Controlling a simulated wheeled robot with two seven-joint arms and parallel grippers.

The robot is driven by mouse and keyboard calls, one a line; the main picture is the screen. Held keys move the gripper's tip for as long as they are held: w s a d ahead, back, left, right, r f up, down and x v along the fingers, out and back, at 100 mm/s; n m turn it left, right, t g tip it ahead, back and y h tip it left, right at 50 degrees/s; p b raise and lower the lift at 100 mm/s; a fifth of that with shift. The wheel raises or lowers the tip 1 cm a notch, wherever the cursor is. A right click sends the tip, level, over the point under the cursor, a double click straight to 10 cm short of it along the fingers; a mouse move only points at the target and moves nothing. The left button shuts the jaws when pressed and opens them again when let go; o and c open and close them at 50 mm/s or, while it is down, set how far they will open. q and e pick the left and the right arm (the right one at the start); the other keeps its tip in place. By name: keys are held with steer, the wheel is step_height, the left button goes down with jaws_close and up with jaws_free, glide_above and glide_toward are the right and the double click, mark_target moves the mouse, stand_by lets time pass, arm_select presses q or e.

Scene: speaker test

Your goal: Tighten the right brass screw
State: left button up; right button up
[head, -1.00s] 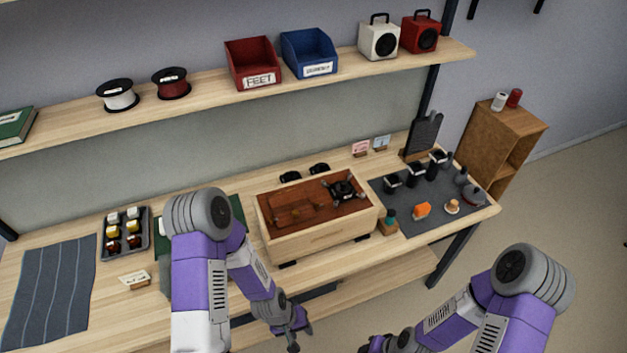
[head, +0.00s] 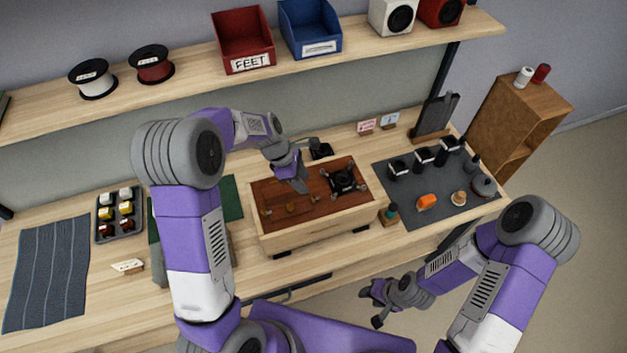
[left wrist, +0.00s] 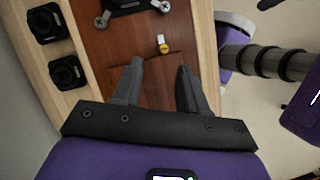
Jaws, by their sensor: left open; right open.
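A wooden box (head: 330,226) with a red-brown top panel (head: 263,192) stands on the bench. Small brass pieces show on the panel, the rightmost brass screw (head: 313,198) just right of my left gripper. In the left wrist view a brass piece with a pale top (left wrist: 165,46) lies ahead of the fingers, apart from them. My left gripper (head: 301,188) is above the panel, pointing down; its fingers (left wrist: 160,78) are open and empty. My right gripper (head: 371,305) is open and empty, low in front of the bench.
A black four-armed part (head: 343,180) sits at the panel's right; its silver screws show in the left wrist view (left wrist: 103,20). Black cups (left wrist: 68,72) stand behind the box. A grey mat (head: 410,207) with small items lies right, a parts tray (head: 103,240) left.

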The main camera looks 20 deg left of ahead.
mark_target(313, 197)
arm_select(q)
steer(key=x, duration=0.6)
steer(key=shift+s+d+f, duration=0.15)
steer(key=shift+s+f, duration=0.1)
steer(key=shift+s, duration=0.1)
jaws_close()
